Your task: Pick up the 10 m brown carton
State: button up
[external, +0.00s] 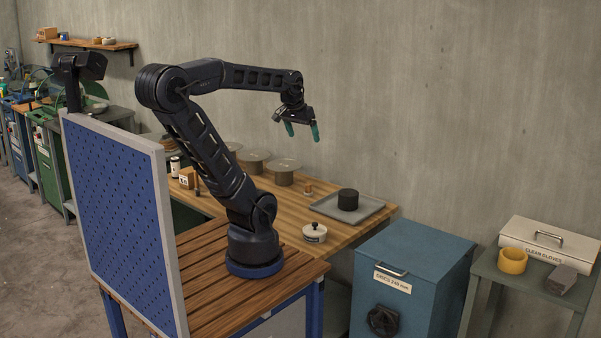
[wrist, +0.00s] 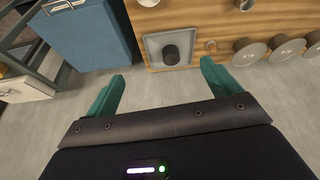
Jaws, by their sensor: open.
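A small brown carton (external: 187,177) with a pale label stands at the left part of the wooden bench in the external view. The label is too small to read surely. Part of my arm stands just right of it. My gripper (external: 302,132) is open and empty, with teal fingers pointing down, high above the back of the bench and well to the right of the carton. The wrist view shows both fingers of my gripper (wrist: 163,72) apart with nothing between them. The carton is not visible in the wrist view.
A grey tray (external: 372,212) with a black cylinder (external: 348,199) lies on the bench's right. Several grey round discs stand behind the carton. A lidded pot (external: 314,232) is near the front edge. A blue pegboard (external: 115,215) stands left of my arm. Another brown box (external: 47,33) sits on a wall shelf.

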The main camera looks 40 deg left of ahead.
jog(key=w+a+r+n, duration=0.2)
jog(key=w+a+n, duration=0.1)
jog(key=w+a, duration=0.45)
jog(key=w+a+f+n+g, duration=0.1)
jog(key=w+a+f+n, duration=0.15)
jog(key=w+a, duration=0.75)
jog(key=w+a+f+n+g, duration=0.2)
jog(key=a+n, duration=0.2)
jog(key=a, duration=1.4)
jog(key=n+g, duration=0.1)
jog(key=n, duration=0.8)
send_over(188, 170)
jog(key=shift+m, duration=0.25)
jog(key=f, duration=1.6)
jog(key=d+f, duration=0.1)
jog(key=f, duration=0.7)
jog(key=shift+w, duration=0.3)
jog(key=shift+s+a+f, duration=0.2)
jog(key=shift+s+a, duration=0.05)
jog(key=shift+f, duration=0.25)
notch_tip(188, 170, down, 5)
jog(key=shift+f, duration=0.15)
jog(key=shift+a+f, duration=0.15)
jog(key=shift+f, duration=1.1)
jog(key=shift+a+f, duration=0.1)
jog(key=shift+f, duration=1.15)
jog(key=c, duration=1.2)
jog(key=shift+o, duration=0.2)
